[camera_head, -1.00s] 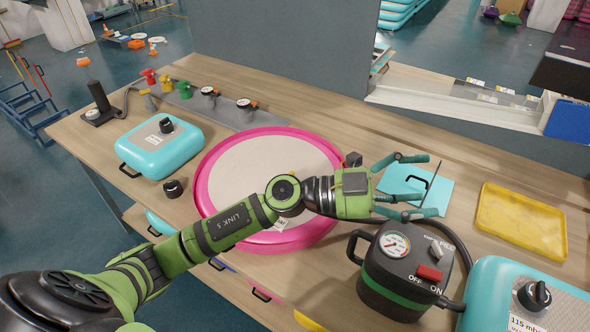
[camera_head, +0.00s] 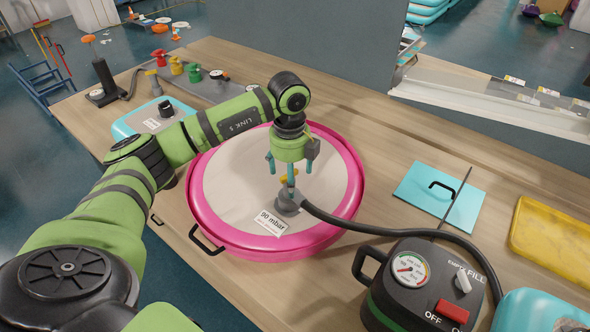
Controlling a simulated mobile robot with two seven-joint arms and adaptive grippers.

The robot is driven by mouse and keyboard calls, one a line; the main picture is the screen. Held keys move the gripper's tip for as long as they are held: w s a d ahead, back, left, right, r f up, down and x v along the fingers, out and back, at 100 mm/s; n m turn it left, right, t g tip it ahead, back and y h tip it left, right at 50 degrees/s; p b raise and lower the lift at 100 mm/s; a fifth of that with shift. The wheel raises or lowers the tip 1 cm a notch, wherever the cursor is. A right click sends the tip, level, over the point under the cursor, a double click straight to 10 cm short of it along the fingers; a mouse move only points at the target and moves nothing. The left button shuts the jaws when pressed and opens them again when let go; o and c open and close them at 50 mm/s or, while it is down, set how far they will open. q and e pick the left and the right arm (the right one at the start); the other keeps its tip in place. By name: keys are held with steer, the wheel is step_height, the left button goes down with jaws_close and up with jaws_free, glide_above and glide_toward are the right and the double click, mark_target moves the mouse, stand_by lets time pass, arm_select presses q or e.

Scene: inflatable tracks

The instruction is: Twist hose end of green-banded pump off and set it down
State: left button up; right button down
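The black pump (camera_head: 388,291) with a green band stands at the lower right, its round gauge and red switch facing up. Its black hose (camera_head: 400,226) runs left to a grey hose end (camera_head: 288,204) on the pink-rimmed round inflatable (camera_head: 215,222). A small yellow part shows just above the hose end. My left gripper (camera_head: 290,171) points down over the hose end, its teal fingers spread apart. One finger overlaps the hose end in this view, so contact cannot be told. My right gripper is not in view.
A label reading 90 mbar (camera_head: 268,222) lies on the inflatable. A turquoise panel with a black handle (camera_head: 437,194) and a yellow tray (camera_head: 552,240) are on the right. Red, yellow and green valve parts stand at the back left. Bare table lies between inflatable and panel.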

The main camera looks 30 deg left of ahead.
mark_target(285, 203)
arm_select(q)
steer(key=f, duration=0.1)
steer(key=f+p, duration=0.1)
steer(key=f, duration=0.2)
steer(key=shift+s+f+p, duration=0.15)
steer(key=shift+s+p, duration=0.15)
steer(key=shift+s, duration=0.05)
steer(key=shift+w+f, duration=0.1)
steer(key=shift+f, duration=0.45)
steer(key=c, duration=1.3)
steer(key=m+b, duration=0.1)
steer(key=m, duration=0.1)
steer(key=shift+f+m, duration=0.1)
steer(key=shift+m, duration=0.2)
steer(key=shift+c, duration=0.2)
steer(key=shift+m+b, duration=0.45)
steer(key=shift+m, duration=0.85)
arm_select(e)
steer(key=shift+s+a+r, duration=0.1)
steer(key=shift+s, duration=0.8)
